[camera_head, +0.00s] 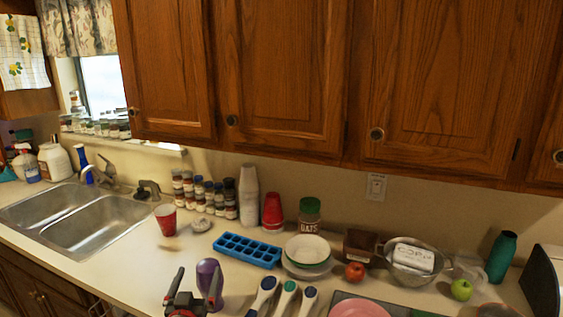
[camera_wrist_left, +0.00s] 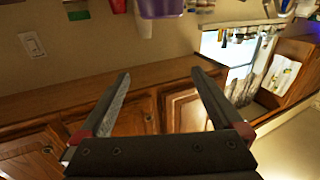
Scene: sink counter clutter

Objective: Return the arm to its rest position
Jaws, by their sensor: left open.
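My left gripper (camera_head: 195,284) is at the bottom of the head view, above the front of the counter. Its two fingers are spread apart with nothing held between them. A purple cup or bottle (camera_head: 208,270) shows just behind the fingers; I cannot tell whether they touch it. In the left wrist view, which looks upside down, my left gripper (camera_wrist_left: 160,73) shows two separated fingers with cabinet doors beyond. A purple object (camera_wrist_left: 160,8) is at that view's top edge. My right gripper is not in view.
A blue ice tray (camera_head: 247,250), stacked bowls (camera_head: 307,250), a red cup (camera_head: 166,219) and several brushes (camera_head: 286,294) are near the gripper. A metal sink (camera_head: 88,222) is at left, a colander (camera_head: 413,272) at right. Wooden cabinets (camera_head: 280,70) hang above. Bare counter lies left of the gripper.

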